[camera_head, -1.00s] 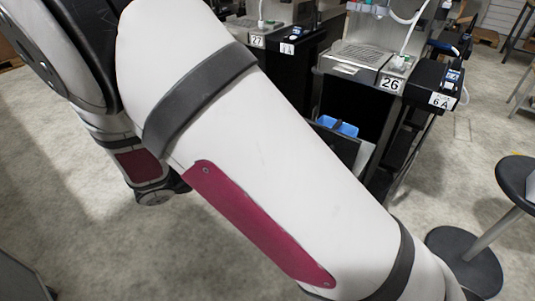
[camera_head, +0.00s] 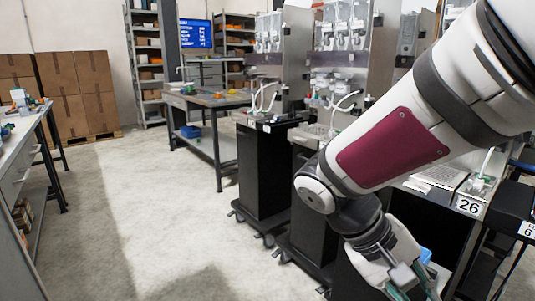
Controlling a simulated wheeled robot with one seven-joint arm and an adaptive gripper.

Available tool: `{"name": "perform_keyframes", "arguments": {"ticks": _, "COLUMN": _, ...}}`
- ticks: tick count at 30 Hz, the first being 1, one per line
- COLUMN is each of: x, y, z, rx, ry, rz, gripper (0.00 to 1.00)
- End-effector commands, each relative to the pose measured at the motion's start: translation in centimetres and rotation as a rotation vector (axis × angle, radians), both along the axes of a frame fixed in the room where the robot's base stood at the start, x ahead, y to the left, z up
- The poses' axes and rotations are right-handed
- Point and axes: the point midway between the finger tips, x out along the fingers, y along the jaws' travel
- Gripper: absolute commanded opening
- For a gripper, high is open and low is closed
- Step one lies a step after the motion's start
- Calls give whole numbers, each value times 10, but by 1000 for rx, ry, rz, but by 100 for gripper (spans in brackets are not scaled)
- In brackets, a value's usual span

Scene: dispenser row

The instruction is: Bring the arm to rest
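My arm reaches in from the upper right of the head view, white with a dark red panel and dark joint bands. It angles down and left to a rounded elbow, then turns down toward the bottom edge. My gripper (camera_head: 410,290) is at the bottom right, cut off by the picture's edge. Its greenish finger parts show only in part, so I cannot tell whether it is open or shut, or whether it holds anything. It hangs in front of the dispenser stations, and whether it touches them is unclear.
A workbench (camera_head: 212,101) stands behind. A side table (camera_head: 22,140) is at left, with cardboard boxes (camera_head: 75,90) behind it. The floor (camera_head: 150,210) between is clear.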

Motion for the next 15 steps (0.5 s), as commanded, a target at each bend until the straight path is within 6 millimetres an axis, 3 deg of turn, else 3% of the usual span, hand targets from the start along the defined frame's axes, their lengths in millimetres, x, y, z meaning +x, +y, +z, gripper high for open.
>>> {"name": "perform_keyframes", "arguments": {"ticks": 9, "x": -77, "y": -4, "z": 21, "rx": 348, "ry": -84, "rz": -75, "gripper": 20}}
{"name": "perform_keyframes", "arguments": {"ticks": 15, "x": -112, "y": 8, "z": 26, "rx": 511, "ry": -176, "rz": -68, "gripper": 20}}
